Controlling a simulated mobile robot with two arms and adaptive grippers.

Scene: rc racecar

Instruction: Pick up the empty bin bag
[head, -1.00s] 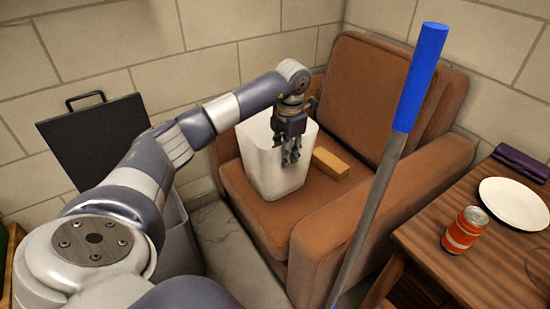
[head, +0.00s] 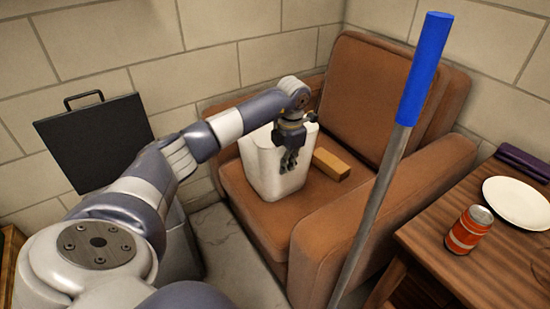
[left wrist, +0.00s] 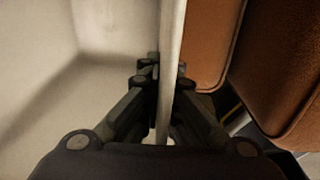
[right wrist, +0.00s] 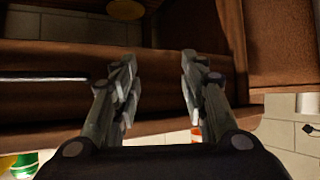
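The empty bin bag (head: 262,172) is white, open-topped and bin-shaped. It stands upright on the seat of the brown armchair (head: 375,97). My left gripper (head: 289,163) is at its near right side in the head view. In the left wrist view, the fingers of my left gripper (left wrist: 164,72) are on both sides of the bag's thin wall (left wrist: 172,35) and close against it. The pale inside of the bag shows at the left there and looks empty. My right gripper (right wrist: 158,62) is open with nothing between its fingers; it is not seen in the head view.
A tan block (head: 331,164) lies on the seat right beside the bag. A blue-ended pole (head: 421,70) stands in front of the armchair. A wooden table (head: 440,245) at the right holds an orange can (head: 468,230), a white plate (head: 517,203) and a purple case (head: 522,163).

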